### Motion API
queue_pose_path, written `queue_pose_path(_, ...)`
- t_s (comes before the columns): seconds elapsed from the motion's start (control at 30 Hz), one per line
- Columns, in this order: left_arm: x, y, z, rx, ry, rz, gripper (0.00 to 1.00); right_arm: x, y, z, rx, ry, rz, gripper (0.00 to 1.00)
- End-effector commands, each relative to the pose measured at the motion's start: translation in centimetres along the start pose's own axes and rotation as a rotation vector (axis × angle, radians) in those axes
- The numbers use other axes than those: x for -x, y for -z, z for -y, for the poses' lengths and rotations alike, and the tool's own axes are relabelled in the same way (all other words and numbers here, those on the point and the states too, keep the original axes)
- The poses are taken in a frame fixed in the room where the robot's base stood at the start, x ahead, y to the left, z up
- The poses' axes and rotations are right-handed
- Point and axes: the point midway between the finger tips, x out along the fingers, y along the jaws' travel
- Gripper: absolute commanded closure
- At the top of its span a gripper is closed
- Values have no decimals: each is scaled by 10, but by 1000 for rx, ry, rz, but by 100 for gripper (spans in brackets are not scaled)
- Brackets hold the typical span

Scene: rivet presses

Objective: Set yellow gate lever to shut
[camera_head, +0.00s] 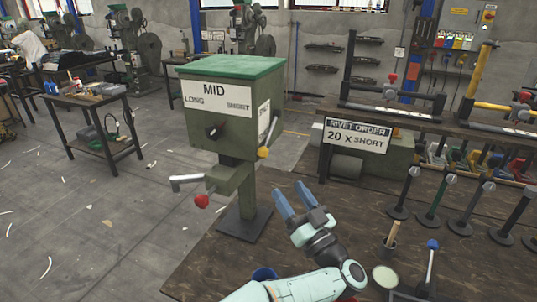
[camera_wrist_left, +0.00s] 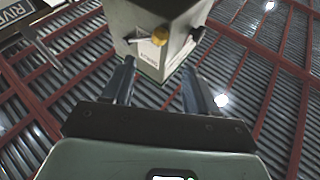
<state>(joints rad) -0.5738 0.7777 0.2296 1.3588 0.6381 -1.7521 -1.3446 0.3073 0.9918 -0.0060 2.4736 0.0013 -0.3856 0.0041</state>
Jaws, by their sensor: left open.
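The yellow gate lever (camera_head: 263,152) is on the right side of the green-topped box marked MID (camera_head: 222,110). In the head view its yellow knob is low and its shaft slants up to the right, beside a partly hidden white label (camera_head: 264,116). In the left wrist view the yellow knob (camera_wrist_left: 159,36) shows on the box ahead, with a pale shaft to its left. My left gripper (camera_head: 290,191) is open and empty, below and to the right of the lever, apart from it. My right gripper is not in view.
A black knob (camera_head: 215,131) is on the box front, and a crank with a red ball (camera_head: 202,201) is below it. A sign reading RIVET ORDER 20 X SHORT (camera_head: 357,139) stands at right.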

Motion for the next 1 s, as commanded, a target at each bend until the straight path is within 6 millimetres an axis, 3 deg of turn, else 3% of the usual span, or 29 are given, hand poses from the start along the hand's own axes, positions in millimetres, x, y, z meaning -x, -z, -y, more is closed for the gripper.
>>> queue_pose_path(0.3, -70, 2, 1, 0, 5, 0, 42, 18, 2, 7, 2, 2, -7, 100)
queue_pose_path(0.5, -102, 2, 0, 0, 2, -1, 42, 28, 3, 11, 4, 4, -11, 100)
queue_pose_path(0.7, -115, 1, 0, 0, 0, 0, 42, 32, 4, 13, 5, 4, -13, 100)
queue_pose_path(1.0, -116, 0, 0, 0, 0, 0, 45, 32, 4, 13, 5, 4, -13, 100)
